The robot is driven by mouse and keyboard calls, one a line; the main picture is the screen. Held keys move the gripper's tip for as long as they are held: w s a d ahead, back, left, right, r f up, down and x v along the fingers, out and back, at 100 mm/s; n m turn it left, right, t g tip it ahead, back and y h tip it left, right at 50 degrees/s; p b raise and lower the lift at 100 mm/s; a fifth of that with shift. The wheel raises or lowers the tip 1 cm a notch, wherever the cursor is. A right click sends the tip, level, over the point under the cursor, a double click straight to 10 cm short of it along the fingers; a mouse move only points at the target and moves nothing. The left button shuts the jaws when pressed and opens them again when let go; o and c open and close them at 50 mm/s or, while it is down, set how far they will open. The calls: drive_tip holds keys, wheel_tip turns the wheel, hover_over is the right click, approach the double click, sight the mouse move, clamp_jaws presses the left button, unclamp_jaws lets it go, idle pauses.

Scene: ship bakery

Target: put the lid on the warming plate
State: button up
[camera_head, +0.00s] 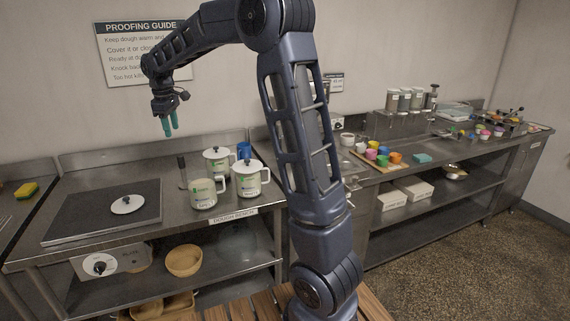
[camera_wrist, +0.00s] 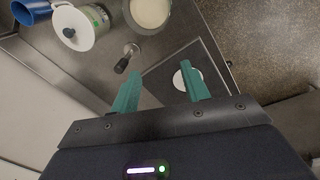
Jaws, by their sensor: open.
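A white round lid with a dark knob (camera_head: 127,204) lies flat on the dark warming plate (camera_head: 80,222) at the left of the steel bench. In the wrist view the white disc (camera_wrist: 182,79) shows on the plate (camera_wrist: 205,58), partly behind a finger. My gripper (camera_head: 168,126) is open and empty, pointing down, well above the bench's back side. Its teal fingers (camera_wrist: 162,92) are apart in the wrist view. Two white canisters wear knobbed lids: one at the back (camera_head: 217,163) and one at right (camera_head: 250,183). A front canister (camera_head: 203,196) stands open.
A dark-handled tool (camera_head: 182,171) stands between the plate and the canisters. A blue cup (camera_head: 244,150) stands behind them. A control dial (camera_head: 99,265) sits below the plate. Wooden bowls (camera_head: 184,261) are on the lower shelf. Bench space between plate and canisters is narrow.

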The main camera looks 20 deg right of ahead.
drive_tip(key=s+d+r+m+t, duration=0.1)
drive_tip(key=s+d+r+m, duration=0.15)
drive_tip(key=s+d, duration=0.7)
drive_tip(key=s+d+r+m+t, duration=0.1)
drive_tip(key=s+d+m, duration=0.3)
drive_tip(key=s+d, duration=0.5)
drive_tip(key=s+d+f+m, duration=0.3)
drive_tip(key=s+d, duration=0.1)
drive_tip(key=s, duration=0.4)
drive_tip(key=s+d+f+m+t, duration=0.1)
drive_tip(key=s+d+f+m, duration=0.2)
drive_tip(key=s, duration=0.6)
drive_tip(key=d+f, duration=0.1)
drive_tip(key=d, duration=0.1)
drive_tip(key=shift+s+d, duration=0.15)
drive_tip(key=shift+d, duration=0.15)
